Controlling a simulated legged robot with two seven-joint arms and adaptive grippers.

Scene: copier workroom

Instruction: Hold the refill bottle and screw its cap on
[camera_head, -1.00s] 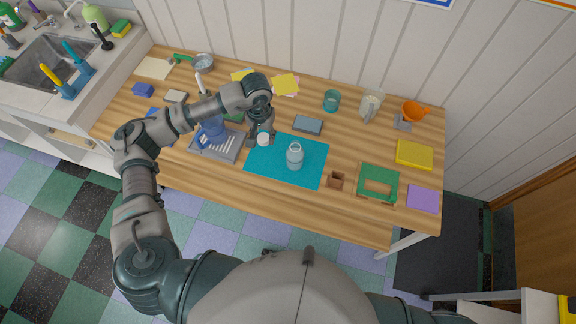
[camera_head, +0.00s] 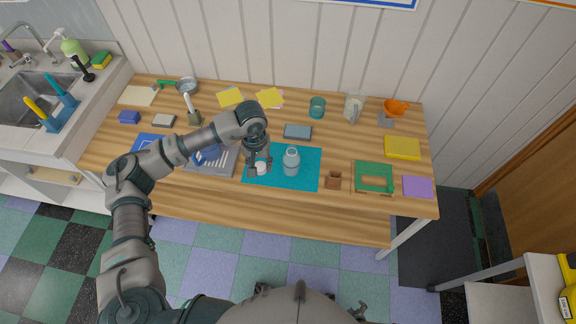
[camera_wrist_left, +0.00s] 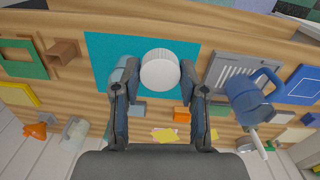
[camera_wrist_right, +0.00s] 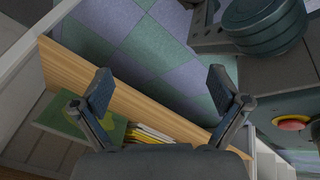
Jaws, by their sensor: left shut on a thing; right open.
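The refill bottle (camera_head: 291,161) is a clear bluish bottle standing upright and uncapped on the teal mat (camera_head: 309,178). My left gripper (camera_head: 259,168) is shut on the white ribbed cap (camera_head: 261,168), just left of the bottle. In the left wrist view the round cap (camera_wrist_left: 160,70) sits between the fingertips, and the bottle (camera_wrist_left: 121,73) is partly hidden behind one finger. The height of the cap above the mat is hard to tell. My right gripper (camera_wrist_right: 160,92) is open and empty, away from the bottle, with floor and a wooden edge beyond it.
A grey tray (camera_head: 222,165) with a blue jug (camera_head: 207,156) lies left of the mat. A brown box (camera_head: 333,180) and a green frame (camera_head: 373,177) lie to the right. A grey-blue block (camera_head: 297,131) is behind. The table's front strip is clear.

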